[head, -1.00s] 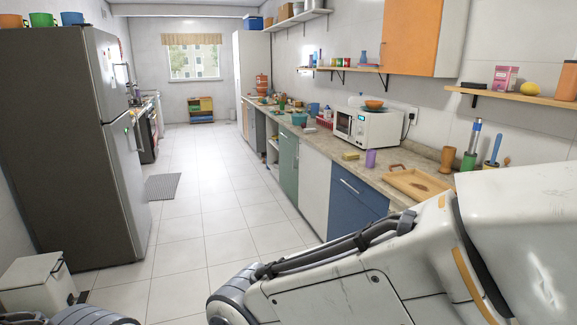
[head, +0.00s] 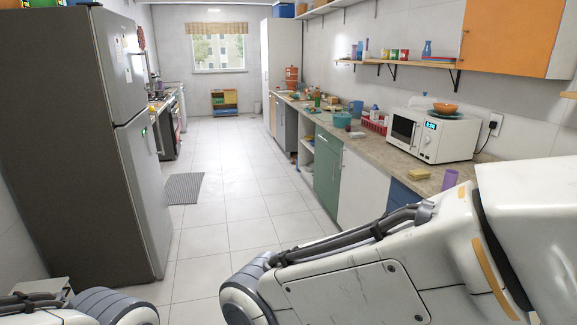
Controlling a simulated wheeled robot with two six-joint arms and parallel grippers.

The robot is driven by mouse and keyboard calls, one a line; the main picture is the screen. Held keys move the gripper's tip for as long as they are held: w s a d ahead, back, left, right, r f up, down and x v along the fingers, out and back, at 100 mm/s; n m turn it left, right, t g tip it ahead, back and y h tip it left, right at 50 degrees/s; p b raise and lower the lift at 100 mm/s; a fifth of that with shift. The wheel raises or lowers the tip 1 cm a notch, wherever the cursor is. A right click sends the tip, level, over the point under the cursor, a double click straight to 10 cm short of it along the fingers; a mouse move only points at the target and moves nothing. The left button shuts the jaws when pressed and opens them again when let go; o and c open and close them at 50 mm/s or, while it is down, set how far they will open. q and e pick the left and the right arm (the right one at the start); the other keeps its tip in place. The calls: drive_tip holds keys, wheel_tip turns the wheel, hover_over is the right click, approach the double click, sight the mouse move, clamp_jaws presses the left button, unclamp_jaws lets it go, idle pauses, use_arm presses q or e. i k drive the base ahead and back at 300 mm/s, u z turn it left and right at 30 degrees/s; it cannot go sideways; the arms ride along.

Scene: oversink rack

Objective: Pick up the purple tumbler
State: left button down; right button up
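The purple tumbler (head: 450,179) stands upright on the counter (head: 373,153) at the right, in front of the microwave. My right arm covers the counter just below and beside it. My arms show at the bottom of the head view, but neither gripper is in the picture, so I cannot see whether they are open or shut.
A yellow sponge-like block (head: 419,174) lies left of the tumbler. The white microwave (head: 433,134) stands behind, with an orange bowl (head: 446,108) on top. A tall grey fridge (head: 85,140) stands at the left.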

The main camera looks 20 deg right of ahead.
sight(451, 176)
drive_tip(key=z, duration=0.15)
drive_tip(key=i, duration=2)
drive_tip(key=z, duration=0.7)
drive_tip(key=i, duration=1.25)
drive_tip(key=z, duration=1.6)
drive_tip(key=i, duration=1)
drive_tip(key=z, duration=0.7)
